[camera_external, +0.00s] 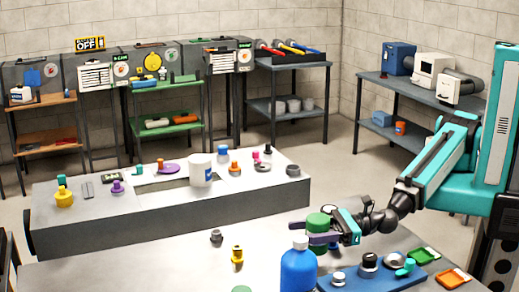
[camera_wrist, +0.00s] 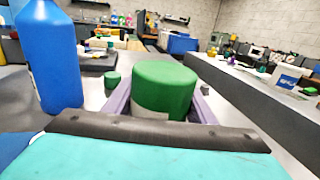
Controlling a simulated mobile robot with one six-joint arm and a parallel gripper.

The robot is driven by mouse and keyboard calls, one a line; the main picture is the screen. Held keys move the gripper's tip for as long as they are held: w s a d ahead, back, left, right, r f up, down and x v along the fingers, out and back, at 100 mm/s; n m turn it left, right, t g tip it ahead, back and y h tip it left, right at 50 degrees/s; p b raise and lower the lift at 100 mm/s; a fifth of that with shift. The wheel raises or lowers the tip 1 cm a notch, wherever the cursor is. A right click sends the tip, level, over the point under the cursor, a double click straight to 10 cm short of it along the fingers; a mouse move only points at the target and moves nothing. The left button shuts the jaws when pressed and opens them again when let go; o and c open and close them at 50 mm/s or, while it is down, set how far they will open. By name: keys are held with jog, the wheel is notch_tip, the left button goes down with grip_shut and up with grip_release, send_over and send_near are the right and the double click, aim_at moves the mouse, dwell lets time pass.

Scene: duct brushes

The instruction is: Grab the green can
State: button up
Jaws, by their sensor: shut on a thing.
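The green can (camera_external: 319,221) has a green top and a paler band lower down. It stands upright between the purple fingers of my gripper (camera_external: 318,236), above the front table. In the wrist view the can (camera_wrist: 165,88) fills the space between the fingers (camera_wrist: 160,108), one on each side of it. My gripper is shut on the can. The can's lower part is hidden behind the dark bar of the gripper in the wrist view. I cannot tell whether its base touches the table.
A tall blue bottle (camera_external: 298,270) stands close to the can; it is at left in the wrist view (camera_wrist: 48,60). A blue tray (camera_external: 365,284) with small parts lies at right. A yellow piece (camera_external: 237,256) and a grey piece (camera_external: 216,236) stand to the left.

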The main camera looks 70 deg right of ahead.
jog(key=shift+s+d+r+p, duration=0.35)
jog(key=shift+s+d+p, duration=0.35)
jog(key=shift+p, duration=3)
jog(key=shift+s+d+p, duration=0.8)
jog(key=shift+d+p, duration=0.05)
jog(key=shift+d, duration=0.2)
